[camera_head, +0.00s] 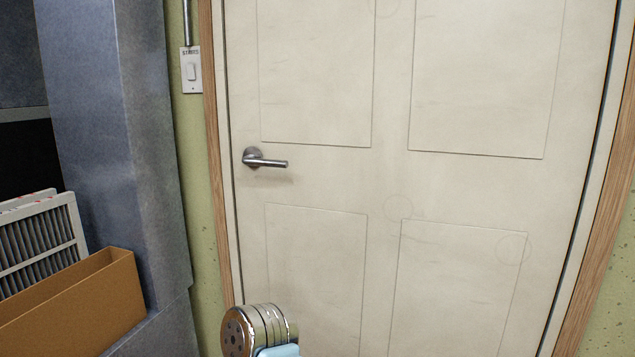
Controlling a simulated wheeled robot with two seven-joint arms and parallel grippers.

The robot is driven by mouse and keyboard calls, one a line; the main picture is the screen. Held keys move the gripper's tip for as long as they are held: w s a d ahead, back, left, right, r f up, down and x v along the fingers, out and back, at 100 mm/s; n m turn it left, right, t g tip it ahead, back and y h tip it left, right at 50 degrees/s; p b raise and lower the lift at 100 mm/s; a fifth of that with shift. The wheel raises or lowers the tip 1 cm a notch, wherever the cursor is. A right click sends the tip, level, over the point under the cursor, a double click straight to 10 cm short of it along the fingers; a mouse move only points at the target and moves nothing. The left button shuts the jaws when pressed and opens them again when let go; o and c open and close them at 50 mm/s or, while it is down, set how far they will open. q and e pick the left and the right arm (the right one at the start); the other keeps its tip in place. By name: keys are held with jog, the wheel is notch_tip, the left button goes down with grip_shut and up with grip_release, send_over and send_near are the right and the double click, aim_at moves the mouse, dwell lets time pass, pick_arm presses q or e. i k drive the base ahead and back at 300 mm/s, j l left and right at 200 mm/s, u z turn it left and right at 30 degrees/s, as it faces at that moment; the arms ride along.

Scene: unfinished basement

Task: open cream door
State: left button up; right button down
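The cream door (389,180) fills the middle of the head view and sits closed in its wooden frame. It has four outlined panels. A silver lever handle (265,159) is on the door's left side, with its lever pointing right and level. Part of my own arm, a metal joint with a light blue piece, shows at the bottom, in front of the door's lower left. Neither gripper shows in the view, and nothing touches the handle.
A light switch (192,71) is on the green wall left of the door frame (217,180). A grey metal cabinet or duct (115,120) stands at the left. A cardboard box (80,310) and a pleated filter (40,240) are at lower left.

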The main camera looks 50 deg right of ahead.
aim_at(410, 176)
jog(key=z, duration=1.95)
